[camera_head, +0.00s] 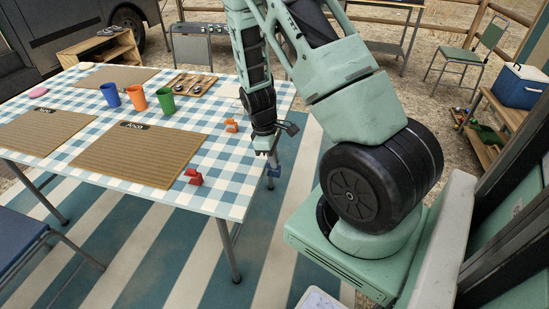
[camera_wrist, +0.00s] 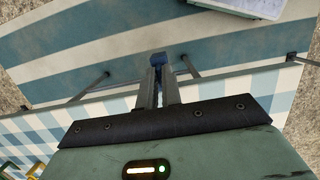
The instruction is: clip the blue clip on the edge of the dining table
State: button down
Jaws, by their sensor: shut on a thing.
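The dining table (camera_head: 228,185) has a blue-and-white checked cloth and fills the left of the head view. Its edge (camera_wrist: 233,78) crosses the wrist view beneath my fingers. My gripper (camera_head: 272,160) points down just outside the table's right edge, as seen in the head view. In the wrist view its fingers (camera_wrist: 159,85) are close together and reach past the edge. The blue clip (camera_head: 274,171) is at the fingertips, below tabletop level, and shows small in the wrist view (camera_wrist: 158,59). It looks apart from the edge, though the exact gap is unclear.
Blue, orange and green cups (camera_head: 137,99), woven mats (camera_head: 140,155) and a cutlery tray (camera_head: 190,84) occupy the top. The striped mat (camera_head: 180,255) is clear in front.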

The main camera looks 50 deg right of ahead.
aim_at(266, 165)
jog(key=shift+w, duration=0.15)
jog(key=shift+w+a, duration=0.3)
jog(key=shift+w, duration=0.3)
jog(key=shift+w+a+p, duration=0.2)
jog(key=shift+w+p, duration=0.2)
jog(key=shift+w, duration=0.05)
dwell(0.5)
jog(key=shift+w, duration=0.2)
jog(key=shift+w+a, duration=0.15)
jog(key=shift+w, duration=0.1)
jog(key=shift+w+a, duration=0.15)
jog(key=shift+w, duration=0.15)
dwell(0.4)
